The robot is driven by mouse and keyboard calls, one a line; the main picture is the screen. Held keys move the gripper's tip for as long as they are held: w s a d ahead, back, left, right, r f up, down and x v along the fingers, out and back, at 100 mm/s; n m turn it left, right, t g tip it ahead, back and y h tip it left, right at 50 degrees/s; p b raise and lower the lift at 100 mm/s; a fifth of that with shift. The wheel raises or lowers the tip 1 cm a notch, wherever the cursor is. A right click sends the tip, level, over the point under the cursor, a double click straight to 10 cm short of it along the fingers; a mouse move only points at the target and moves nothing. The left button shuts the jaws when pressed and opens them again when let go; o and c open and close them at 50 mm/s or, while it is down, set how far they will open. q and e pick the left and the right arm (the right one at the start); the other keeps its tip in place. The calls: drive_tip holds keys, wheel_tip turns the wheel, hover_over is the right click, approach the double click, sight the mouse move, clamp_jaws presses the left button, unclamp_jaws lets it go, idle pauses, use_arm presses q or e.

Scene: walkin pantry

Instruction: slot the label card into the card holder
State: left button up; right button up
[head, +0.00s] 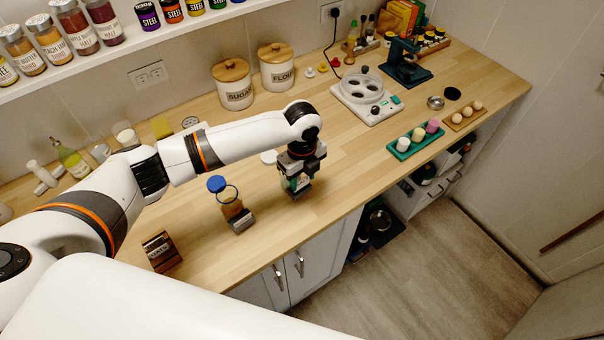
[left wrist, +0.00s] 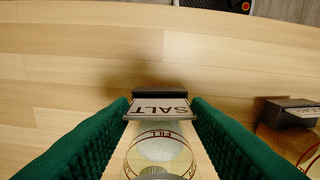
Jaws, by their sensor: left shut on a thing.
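The label card (left wrist: 160,108), pale with the word SALT, sits between the green fingertips of my left gripper (left wrist: 161,104), which is shut on its side edges. The dark card holder (left wrist: 160,94) shows right at the card's far edge. I cannot tell whether the card is inside its slot or only just above it. A clear glass jar (left wrist: 160,150) marked FILL stands beside the card, between the fingers. In the head view my left gripper (head: 297,186) is low over the counter and hides most of the card, holder and jar. My right gripper is not in view.
A blue-lidded jar (head: 232,207) with a grey block (head: 241,221) in front stands to the left; that block also shows in the left wrist view (left wrist: 292,112). A dark wooden box (head: 161,252) stands near the front edge.

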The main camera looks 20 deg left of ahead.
use_arm(q)
drive_tip(key=shift+p, duration=0.35)
idle(0.4)
drive_tip(key=shift+f+b, duration=0.6)
drive_tip(key=shift+f, duration=0.85)
drive_tip(key=o, duration=1)
drive_tip(key=shift+r, duration=0.1)
wheel_tip(320, 180, up, 12)
drive_tip(key=shift+f+b, duration=0.1)
drive_tip(key=shift+b, duration=1.15)
